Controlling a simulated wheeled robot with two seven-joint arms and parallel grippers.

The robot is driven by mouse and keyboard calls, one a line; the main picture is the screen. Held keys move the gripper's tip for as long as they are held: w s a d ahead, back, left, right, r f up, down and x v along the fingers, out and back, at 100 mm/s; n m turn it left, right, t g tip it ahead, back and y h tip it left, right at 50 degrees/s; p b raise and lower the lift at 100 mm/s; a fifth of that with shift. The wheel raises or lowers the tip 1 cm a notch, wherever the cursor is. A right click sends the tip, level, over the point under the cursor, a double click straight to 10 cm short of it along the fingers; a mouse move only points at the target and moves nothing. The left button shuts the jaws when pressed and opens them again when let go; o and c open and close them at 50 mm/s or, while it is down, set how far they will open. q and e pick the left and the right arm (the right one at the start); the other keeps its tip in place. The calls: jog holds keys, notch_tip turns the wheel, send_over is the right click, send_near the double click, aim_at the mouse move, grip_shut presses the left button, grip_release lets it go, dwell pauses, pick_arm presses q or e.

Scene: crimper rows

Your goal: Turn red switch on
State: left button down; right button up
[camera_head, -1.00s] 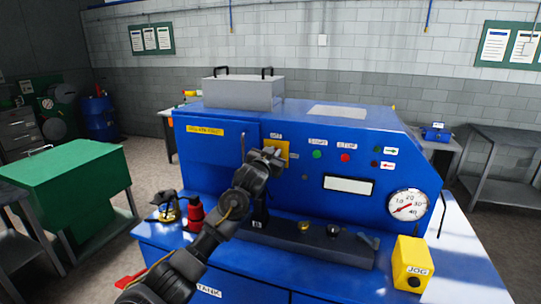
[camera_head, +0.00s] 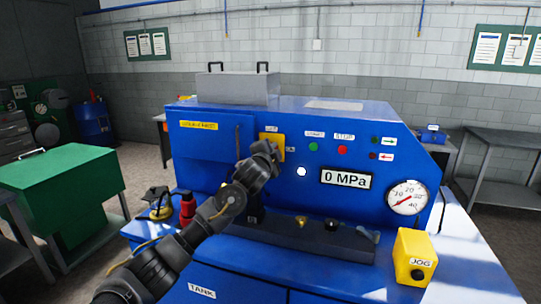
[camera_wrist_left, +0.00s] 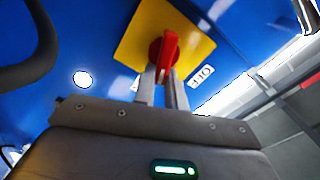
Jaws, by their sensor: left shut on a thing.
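The red switch (camera_wrist_left: 165,50) sits on a yellow plate (camera_wrist_left: 135,42) in the left wrist view. In the head view the yellow plate (camera_head: 278,139) is on the front of the blue machine (camera_head: 219,154), and my gripper hides most of the switch. My left gripper (camera_wrist_left: 164,82) is shut on the red switch, with its two fingers at the handle. In the head view my left gripper (camera_head: 270,152) is at the plate. The display (camera_head: 346,179) reads 0 MPa, and a round white lamp (camera_head: 301,171) is lit. My right gripper is not in view.
A green start button (camera_head: 313,147) and a red stop button (camera_head: 342,150) are right of the plate. A pressure gauge (camera_head: 407,197) and a yellow JOG box (camera_head: 415,258) are farther right. A red bottle (camera_head: 187,208) stands at the left on the ledge.

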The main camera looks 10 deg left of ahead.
pick_arm(q)
jog(key=shift+d+f+m+b, duration=0.1)
jog(key=shift+f+m+b, duration=0.15)
jog(key=shift+m+b, duration=0.65)
jog(key=shift+f+m+b, duration=0.2)
jog(key=shift+m+b, duration=0.4)
jog(key=shift+m, duration=0.6)
jog(key=c, duration=1.4)
grip_release()
jog(key=shift+c, duration=0.2)
jog(key=s+b, duration=0.3)
jog(key=s, duration=0.7)
jog(key=shift+s+a+b, duration=0.3)
jog(key=shift+s+a, duration=0.05)
jog(key=shift+s, duration=0.05)
